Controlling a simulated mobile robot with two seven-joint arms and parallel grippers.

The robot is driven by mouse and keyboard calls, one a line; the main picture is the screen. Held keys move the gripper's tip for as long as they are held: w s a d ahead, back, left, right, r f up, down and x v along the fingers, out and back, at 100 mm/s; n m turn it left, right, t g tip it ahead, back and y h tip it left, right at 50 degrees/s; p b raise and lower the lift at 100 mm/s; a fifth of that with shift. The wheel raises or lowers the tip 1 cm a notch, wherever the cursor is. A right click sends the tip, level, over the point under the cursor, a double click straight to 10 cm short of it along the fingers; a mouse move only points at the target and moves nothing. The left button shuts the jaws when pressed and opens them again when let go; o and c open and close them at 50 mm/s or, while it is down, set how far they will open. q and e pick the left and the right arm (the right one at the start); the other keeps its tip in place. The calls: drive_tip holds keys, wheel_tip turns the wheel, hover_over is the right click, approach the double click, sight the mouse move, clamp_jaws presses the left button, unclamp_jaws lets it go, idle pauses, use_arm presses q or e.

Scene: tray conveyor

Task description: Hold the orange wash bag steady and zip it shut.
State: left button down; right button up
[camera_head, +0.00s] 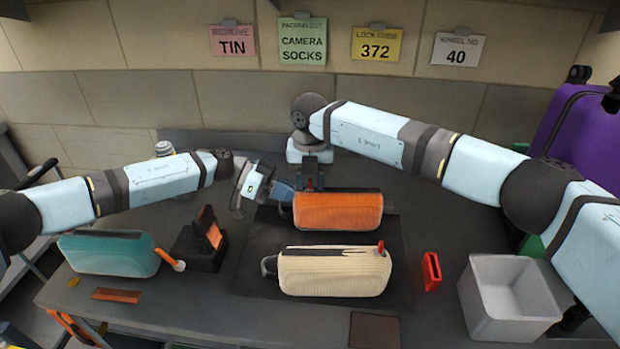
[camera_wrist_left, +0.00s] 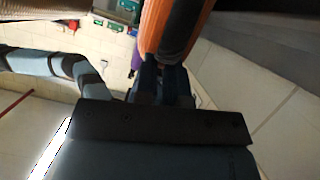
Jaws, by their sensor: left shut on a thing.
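The orange wash bag (camera_head: 338,213) lies on the dark mat at the back middle of the table, with a dark zip line along its top edge. My left gripper (camera_head: 286,191) is at the bag's left end, shut on it. In the left wrist view the orange bag (camera_wrist_left: 152,28) and a dark strap (camera_wrist_left: 180,28) meet the fingers (camera_wrist_left: 162,85). My right gripper (camera_head: 312,184) points down at the top left of the bag, beside a small red piece that may be the zip pull. Its fingertips are too small to read, and whether the zip is open is unclear.
A cream bag (camera_head: 335,274) with a red pull lies in front on the mat (camera_head: 240,275). A teal bag (camera_head: 105,253) and black stand (camera_head: 196,246) are left. A red object (camera_head: 431,271) and grey bin (camera_head: 508,318) are right. Signs (camera_head: 303,42) hang behind.

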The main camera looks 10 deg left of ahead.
sight(377, 193)
clamp_jaws()
drive_tip(key=d, duration=0.5)
drive_tip(key=w+d, duration=0.1)
drive_tip(key=d, duration=0.9)
drive_tip(key=shift+w+d, duration=0.15)
drive_tip(key=shift+d, duration=0.15)
unclamp_jaws()
wheel_tip(377, 193, up, 12)
